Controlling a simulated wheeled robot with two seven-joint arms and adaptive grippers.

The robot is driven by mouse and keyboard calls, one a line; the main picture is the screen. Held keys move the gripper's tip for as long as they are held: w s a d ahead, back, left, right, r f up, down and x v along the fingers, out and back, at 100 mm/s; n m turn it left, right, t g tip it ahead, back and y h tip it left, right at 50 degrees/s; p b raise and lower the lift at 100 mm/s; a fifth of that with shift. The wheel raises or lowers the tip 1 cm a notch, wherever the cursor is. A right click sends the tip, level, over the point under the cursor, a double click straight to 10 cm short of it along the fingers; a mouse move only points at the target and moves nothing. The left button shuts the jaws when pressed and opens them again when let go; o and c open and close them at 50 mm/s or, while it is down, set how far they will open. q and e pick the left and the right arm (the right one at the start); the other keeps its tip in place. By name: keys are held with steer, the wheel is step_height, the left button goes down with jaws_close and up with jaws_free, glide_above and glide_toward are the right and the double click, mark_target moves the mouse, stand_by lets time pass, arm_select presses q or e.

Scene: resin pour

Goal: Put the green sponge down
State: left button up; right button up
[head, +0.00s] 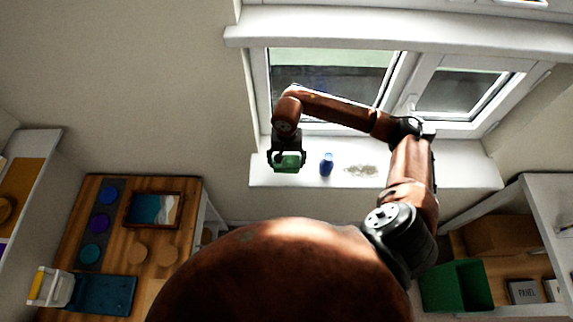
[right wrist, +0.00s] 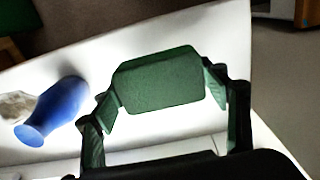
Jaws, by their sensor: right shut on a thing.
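The green sponge (right wrist: 160,82) is held between the two fingers of my right gripper (right wrist: 163,92), which is shut on it. In the head view the sponge (head: 287,162) shows at the left part of the white window sill (head: 400,180), under my right gripper (head: 288,158). I cannot tell whether the sponge touches the sill or hangs just above it. A blue vase (head: 326,164) stands on the sill just right of the sponge; it also shows in the right wrist view (right wrist: 52,108). My left gripper is not in view.
A pale patch or clump (head: 361,170) lies on the sill right of the vase. A wooden table (head: 155,185) with a picture and coloured discs is at the lower left. A green bin (head: 456,287) stands at the lower right. The window (head: 335,80) is behind the sill.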

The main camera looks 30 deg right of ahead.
mark_target(287, 167)
step_height(287, 167, down, 2)
steer(key=shift+f+p, duration=0.15)
steer(key=shift+p, duration=0.5)
steer(key=shift+f, duration=0.35)
steer(key=shift+f+b, duration=0.2)
steer(key=shift+b, duration=0.15)
steer(key=o, duration=1)
steer(key=shift+r, duration=0.1)
